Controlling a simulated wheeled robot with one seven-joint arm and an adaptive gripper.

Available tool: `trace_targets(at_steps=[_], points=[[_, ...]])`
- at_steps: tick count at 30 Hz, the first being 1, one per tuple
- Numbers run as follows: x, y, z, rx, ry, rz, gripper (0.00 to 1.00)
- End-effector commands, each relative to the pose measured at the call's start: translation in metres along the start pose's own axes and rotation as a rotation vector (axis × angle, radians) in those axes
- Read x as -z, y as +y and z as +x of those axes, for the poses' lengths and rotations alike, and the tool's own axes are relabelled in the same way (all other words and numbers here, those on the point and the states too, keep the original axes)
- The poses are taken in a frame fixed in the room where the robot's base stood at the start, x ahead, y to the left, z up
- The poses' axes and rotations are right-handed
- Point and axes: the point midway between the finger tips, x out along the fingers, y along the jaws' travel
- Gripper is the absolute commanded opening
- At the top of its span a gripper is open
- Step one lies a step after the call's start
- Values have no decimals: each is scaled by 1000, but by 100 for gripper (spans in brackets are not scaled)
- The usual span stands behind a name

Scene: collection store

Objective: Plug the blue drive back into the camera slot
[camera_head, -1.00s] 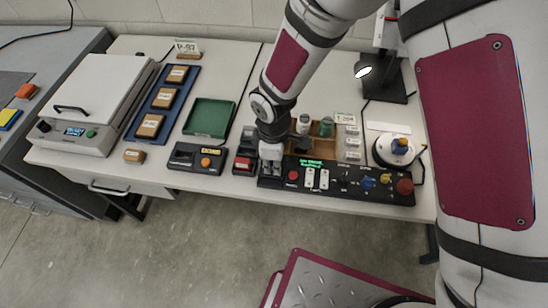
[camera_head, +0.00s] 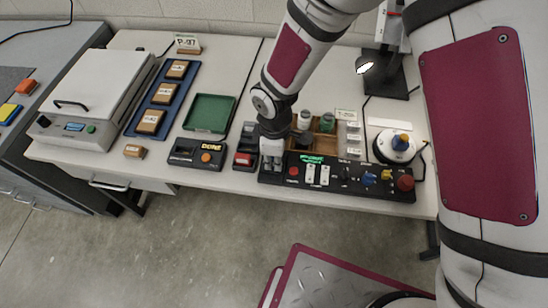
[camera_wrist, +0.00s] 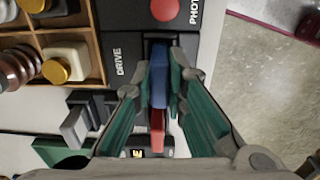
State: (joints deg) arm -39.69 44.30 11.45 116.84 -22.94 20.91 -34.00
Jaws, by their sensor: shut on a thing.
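In the wrist view, my gripper (camera_wrist: 160,80) is shut on the blue drive (camera_wrist: 158,72), its two fingers on either side of it. The drive's far end is at the dark slot area of the black camera panel (camera_wrist: 117,25), beside the white DRIVE label. How deep it sits there I cannot tell. In the head view, my gripper (camera_head: 272,160) is down at the left end of the black panel (camera_head: 335,186) and hides the drive. A red piece (camera_wrist: 157,130) lies in line behind the drive in the wrist view.
A green tray (camera_head: 209,114) stands behind. A wooden compartment box (camera_head: 325,142) with small jars stands close on the right.

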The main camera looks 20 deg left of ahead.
Motion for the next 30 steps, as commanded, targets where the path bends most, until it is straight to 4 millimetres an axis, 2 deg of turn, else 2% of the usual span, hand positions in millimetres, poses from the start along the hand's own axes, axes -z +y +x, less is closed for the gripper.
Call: trace_targets(at_steps=[17,30], points=[[0,0,0,0,0,0,0],[0,0,8,1,-1,-1,0]])
